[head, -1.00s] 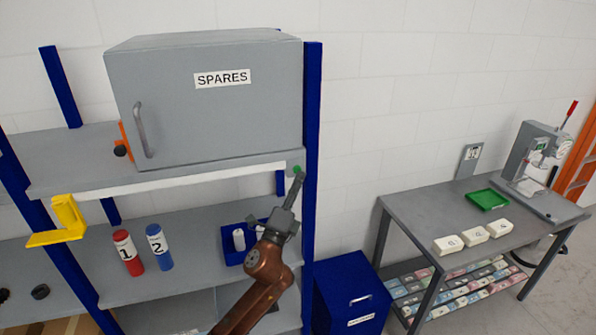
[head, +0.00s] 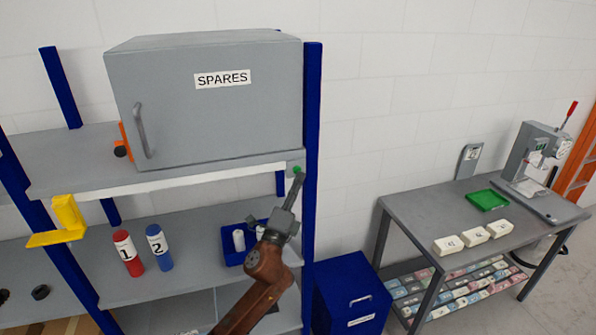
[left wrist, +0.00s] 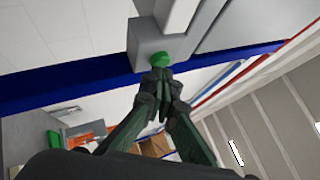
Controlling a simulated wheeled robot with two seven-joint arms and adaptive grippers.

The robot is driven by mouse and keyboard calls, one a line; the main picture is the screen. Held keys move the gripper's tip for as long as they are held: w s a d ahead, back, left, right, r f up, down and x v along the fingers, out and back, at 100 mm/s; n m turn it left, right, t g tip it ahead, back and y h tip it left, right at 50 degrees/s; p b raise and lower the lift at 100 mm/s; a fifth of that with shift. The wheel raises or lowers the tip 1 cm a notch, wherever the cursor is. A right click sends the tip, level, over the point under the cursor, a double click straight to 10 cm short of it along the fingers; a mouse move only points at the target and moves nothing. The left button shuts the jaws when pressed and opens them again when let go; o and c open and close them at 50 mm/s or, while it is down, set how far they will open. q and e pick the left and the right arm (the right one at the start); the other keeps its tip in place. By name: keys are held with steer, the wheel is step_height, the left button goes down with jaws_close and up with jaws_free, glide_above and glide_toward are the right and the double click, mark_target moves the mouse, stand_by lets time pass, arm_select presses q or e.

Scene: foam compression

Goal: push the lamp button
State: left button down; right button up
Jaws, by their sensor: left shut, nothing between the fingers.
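The lamp button is a small green dome (head: 297,170) on a grey box at the right end of the upper shelf's front edge, below the SPARES cabinet. In the left wrist view the green button (left wrist: 158,58) sits on the face of its grey box (left wrist: 150,38). My left gripper (head: 299,179) is shut and empty, its fingertips pointing up at the button from just below. In the left wrist view the closed fingertips (left wrist: 161,74) are right at the button's lower edge; I cannot tell whether they touch it. My right gripper is not in view.
The grey SPARES cabinet (head: 210,115) stands on the upper shelf, beside a blue upright (head: 312,150). A red bottle (head: 127,253), a blue bottle (head: 159,247) and a blue bin (head: 232,257) are on the shelf below. A grey workbench (head: 410,215) stands at the right.

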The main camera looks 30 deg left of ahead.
arm_select(q)
steer(key=shift+w+a, duration=0.1)
steer(key=shift+w+a+r, duration=0.1)
steer(key=shift+w+a, duration=0.05)
steer(key=shift+a, duration=0.1)
stand_by(0.3)
steer(key=shift+d+f, duration=0.1)
steer(key=shift+f, duration=0.1)
stand_by(0.3)
steer(key=s+d+p, duration=0.2)
steer(key=s+d, duration=0.2)
steer(key=shift+d, duration=0.4)
stand_by(0.3)
